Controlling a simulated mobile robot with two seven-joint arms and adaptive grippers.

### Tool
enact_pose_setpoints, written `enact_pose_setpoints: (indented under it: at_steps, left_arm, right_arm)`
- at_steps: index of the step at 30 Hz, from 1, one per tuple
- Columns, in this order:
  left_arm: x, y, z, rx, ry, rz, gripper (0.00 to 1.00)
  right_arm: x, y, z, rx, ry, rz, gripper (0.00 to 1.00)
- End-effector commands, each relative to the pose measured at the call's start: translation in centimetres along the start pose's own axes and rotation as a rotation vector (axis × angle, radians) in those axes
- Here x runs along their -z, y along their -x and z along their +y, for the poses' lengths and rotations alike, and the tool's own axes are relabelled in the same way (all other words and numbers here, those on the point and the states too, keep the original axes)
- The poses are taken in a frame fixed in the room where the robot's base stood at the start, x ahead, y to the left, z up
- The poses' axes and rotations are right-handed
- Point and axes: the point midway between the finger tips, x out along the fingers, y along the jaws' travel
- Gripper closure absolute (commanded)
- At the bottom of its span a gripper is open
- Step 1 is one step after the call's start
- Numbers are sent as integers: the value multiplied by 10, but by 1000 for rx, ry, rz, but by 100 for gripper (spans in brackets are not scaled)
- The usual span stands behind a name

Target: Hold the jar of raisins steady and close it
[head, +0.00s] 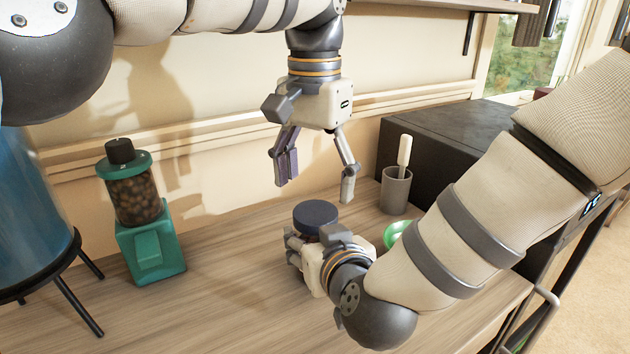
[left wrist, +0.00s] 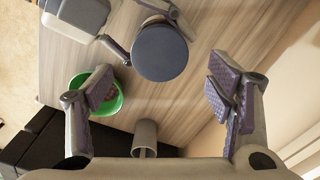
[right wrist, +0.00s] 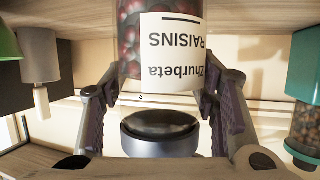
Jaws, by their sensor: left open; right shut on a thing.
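The raisin jar (right wrist: 131,40) is glass with a white label and dark red raisins, and appears upside down in the right wrist view. My right gripper (right wrist: 163,105) is shut on its sides, low over the counter. A dark blue-grey round lid (head: 316,214) is on top, also in the left wrist view (left wrist: 160,52). A pale gap shows between label and lid (right wrist: 160,135); I cannot tell whether the lid is fully seated. My left gripper (head: 317,186) is open and empty, pointing down above the lid, fingers apart. The right gripper hides most of the jar in the head view.
A green bowl (left wrist: 108,103) and a grey cup (head: 396,191) holding a white-handled utensil stand to the jar's right in the head view. A black box (head: 440,130) is behind them. A green-based dispenser (head: 150,245) and blue container (head: 30,215) stand left. Counter between is clear.

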Motion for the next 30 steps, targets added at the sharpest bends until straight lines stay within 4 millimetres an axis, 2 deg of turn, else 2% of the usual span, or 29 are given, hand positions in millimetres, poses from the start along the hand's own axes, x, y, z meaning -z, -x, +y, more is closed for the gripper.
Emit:
enact_pose_setpoints:
  at_steps: [3, 6, 15, 19, 27, 30]
  left_arm:
    - [2, 20, 0, 0, 198, 6, 26]
    - [0, 30, 0, -2, 319, 3, 26]
    - [0, 31, 0, -3, 343, 1, 26]
    - [0, 20, 0, -2, 342, -2, 26]
    - [0, -27, 0, -3, 342, -1, 26]
    - [0, -39, 0, -3, 342, 1, 26]
  right_arm:
    - [-1, 0, 0, -1, 1, -2, 100]
    - [-1, 0, 0, -1, 1, -2, 100]
    - [-1, 0, 0, 0, 1, -2, 100]
    - [-1, 0, 0, 0, 1, -2, 100]
    - [-1, 0, 0, 0, 0, -2, 100]
    - [-1, 0, 0, 0, 1, -2, 100]
